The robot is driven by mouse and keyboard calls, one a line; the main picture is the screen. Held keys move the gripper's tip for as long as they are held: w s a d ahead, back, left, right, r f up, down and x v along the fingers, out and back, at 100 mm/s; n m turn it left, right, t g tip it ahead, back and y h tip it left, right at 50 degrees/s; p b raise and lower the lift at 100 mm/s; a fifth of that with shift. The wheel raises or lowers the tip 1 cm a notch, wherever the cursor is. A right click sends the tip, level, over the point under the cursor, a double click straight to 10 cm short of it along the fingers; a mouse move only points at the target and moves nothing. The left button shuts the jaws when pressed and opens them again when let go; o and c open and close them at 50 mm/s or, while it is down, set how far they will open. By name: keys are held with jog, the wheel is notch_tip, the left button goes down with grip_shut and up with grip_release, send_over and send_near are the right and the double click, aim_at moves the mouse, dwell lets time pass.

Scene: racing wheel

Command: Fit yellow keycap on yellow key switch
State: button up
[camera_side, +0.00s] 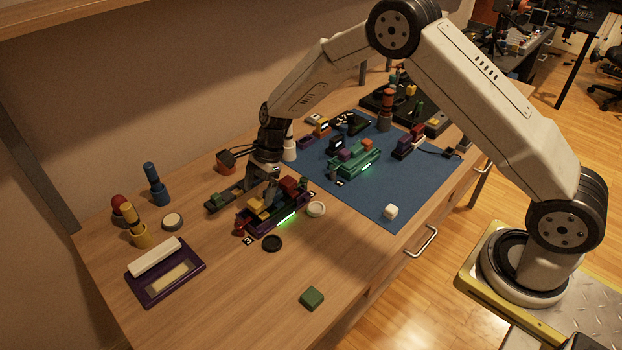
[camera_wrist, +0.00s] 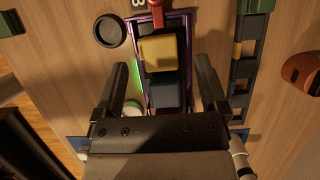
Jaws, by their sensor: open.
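A yellow block (camera_wrist: 158,52), which looks like the yellow keycap, sits in a purple-framed holder (camera_wrist: 187,20) in the wrist view. Yellow pieces also show on this holder in the side view (camera_side: 254,205). I cannot tell whether the block is seated on a switch; no yellow switch stands out below it. My gripper (camera_wrist: 162,62) is open above the holder, its fingers on either side of it, with the yellow block near the fingertips. In the side view my gripper (camera_side: 264,178) is low over the holder and partly hides it. A dark block lies between the fingers.
A dark rail (camera_wrist: 241,75) with green and yellow pieces runs beside the holder. A round black dish (camera_wrist: 109,30) is close on the other side. A white round dish (camera_side: 316,209), a green block (camera_side: 312,298) and a blue mat (camera_side: 399,196) lie nearby. The front table is mostly clear.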

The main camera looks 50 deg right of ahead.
jog(key=v, duration=0.5)
dwell(0.6)
jog(key=shift+s+d+r+n, duration=0.25)
jog(key=shift+s+r+n, duration=0.05)
jog(key=shift+s, duration=0.1)
jog(key=s+d+r+n+t+h, duration=0.1)
jog(key=s+d+n, duration=0.3)
jog(key=s+n, duration=0.4)
jog(key=s+d+r+n+t+h, duration=0.1)
jog(key=s+d+r+n+h, duration=0.2)
jog(key=s+n, duration=0.6)
jog(key=s+d+r, duration=0.1)
jog(key=s, duration=0.5)
jog(key=shift+d+r+t, duration=0.2)
jog(key=shift+r+t, duration=0.05)
jog(key=shift+t, duration=0.05)
